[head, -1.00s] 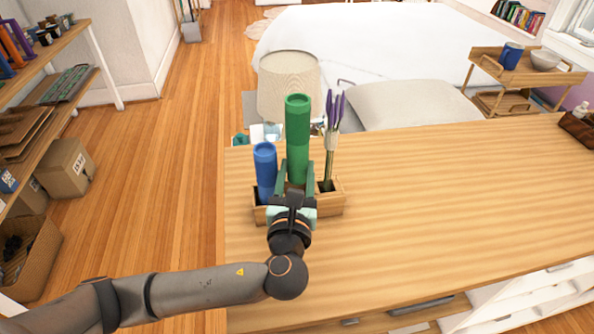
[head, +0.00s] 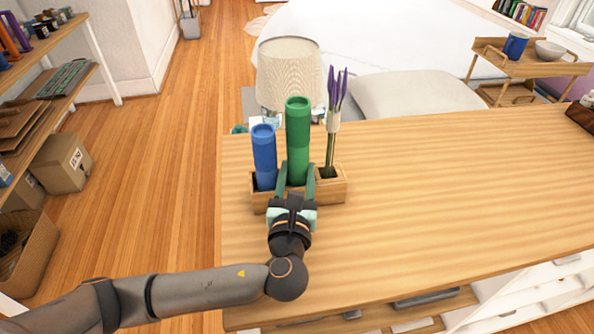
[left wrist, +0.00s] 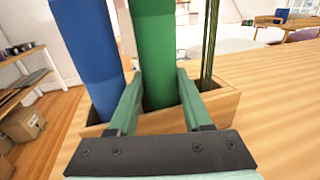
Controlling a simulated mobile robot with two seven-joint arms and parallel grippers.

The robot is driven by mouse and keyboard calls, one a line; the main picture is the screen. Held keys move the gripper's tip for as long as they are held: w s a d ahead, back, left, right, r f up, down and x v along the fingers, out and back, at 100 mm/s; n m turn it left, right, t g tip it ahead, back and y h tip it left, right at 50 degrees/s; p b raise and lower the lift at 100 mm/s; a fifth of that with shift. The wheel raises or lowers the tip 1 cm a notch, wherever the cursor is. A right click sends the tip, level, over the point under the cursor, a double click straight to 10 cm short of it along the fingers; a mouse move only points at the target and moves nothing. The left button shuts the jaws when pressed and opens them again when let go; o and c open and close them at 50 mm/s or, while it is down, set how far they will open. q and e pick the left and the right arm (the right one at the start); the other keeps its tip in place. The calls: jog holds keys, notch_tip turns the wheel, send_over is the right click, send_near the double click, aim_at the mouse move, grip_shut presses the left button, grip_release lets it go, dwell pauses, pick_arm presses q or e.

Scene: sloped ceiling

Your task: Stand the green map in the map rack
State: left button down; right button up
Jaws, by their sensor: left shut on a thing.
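The green map (head: 298,135) is a rolled tube standing upright in the middle of the wooden map rack (head: 333,191), its lower end behind the rack's front wall. My left gripper (head: 297,173) is shut on the green map low down, a finger on each side; it also shows in the left wrist view (left wrist: 158,78). The map's bottom is hidden, so I cannot tell whether it touches the rack floor. A blue rolled map (head: 264,157) stands in the rack's left part. My right gripper is not in view.
Purple flowers on green stems (head: 335,115) stand in the rack's right part, close to the green map. A lamp with a beige shade (head: 288,72) is behind the rack. The wooden tabletop (head: 450,190) is clear to the right.

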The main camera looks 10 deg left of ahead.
pick_arm(q)
jog(key=c, duration=0.6)
grip_release()
jog(key=o, duration=0.3)
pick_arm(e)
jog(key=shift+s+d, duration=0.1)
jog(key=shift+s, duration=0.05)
pick_arm(q)
jog(key=shift+o, duration=0.2)
